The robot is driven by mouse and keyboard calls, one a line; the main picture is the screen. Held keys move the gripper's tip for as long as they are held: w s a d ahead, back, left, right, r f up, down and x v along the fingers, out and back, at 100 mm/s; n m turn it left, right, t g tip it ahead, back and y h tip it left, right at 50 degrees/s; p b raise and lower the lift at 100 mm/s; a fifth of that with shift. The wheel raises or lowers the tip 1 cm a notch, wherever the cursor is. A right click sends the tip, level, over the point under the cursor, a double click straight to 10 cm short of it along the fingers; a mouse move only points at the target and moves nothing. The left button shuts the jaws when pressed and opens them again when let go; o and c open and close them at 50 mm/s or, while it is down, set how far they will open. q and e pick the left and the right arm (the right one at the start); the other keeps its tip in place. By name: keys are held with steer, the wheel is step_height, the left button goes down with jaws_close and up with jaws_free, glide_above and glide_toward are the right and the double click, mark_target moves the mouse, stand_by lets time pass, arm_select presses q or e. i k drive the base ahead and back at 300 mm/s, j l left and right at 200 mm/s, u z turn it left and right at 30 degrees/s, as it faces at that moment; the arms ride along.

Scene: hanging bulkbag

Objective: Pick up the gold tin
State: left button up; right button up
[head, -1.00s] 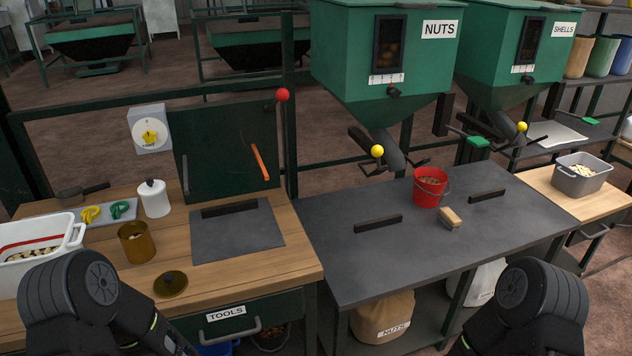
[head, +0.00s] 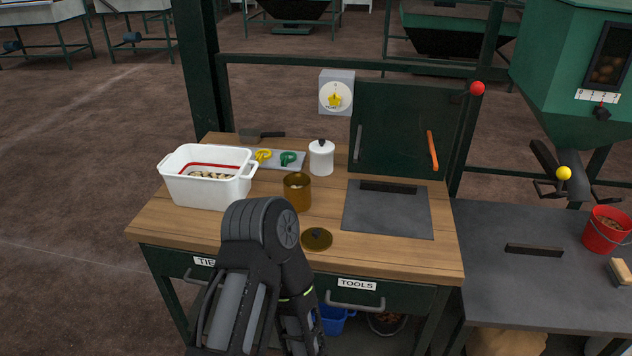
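The gold tin (head: 297,192) stands upright and open on the wooden bench top, with pale contents showing inside. Its round gold lid (head: 316,239) with a dark knob lies on the bench in front of it. My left arm rises from the bottom of the head view, and its black upper part overlaps the bench's front edge just left of the lid. The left gripper's fingers are not visible. My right arm and gripper are out of view. Nothing is seen touching the tin.
A white tub (head: 205,190) stands left of the tin, and a white lidded canister (head: 321,158) stands behind it. A grey tray (head: 293,166) with yellow and green tools lies behind. A dark plate (head: 388,210) is to the right. A red bucket (head: 606,236) stands on the right table.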

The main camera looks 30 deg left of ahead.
mark_target(296, 184)
steer(key=u, duration=1.65)
steer(key=j, duration=0.1)
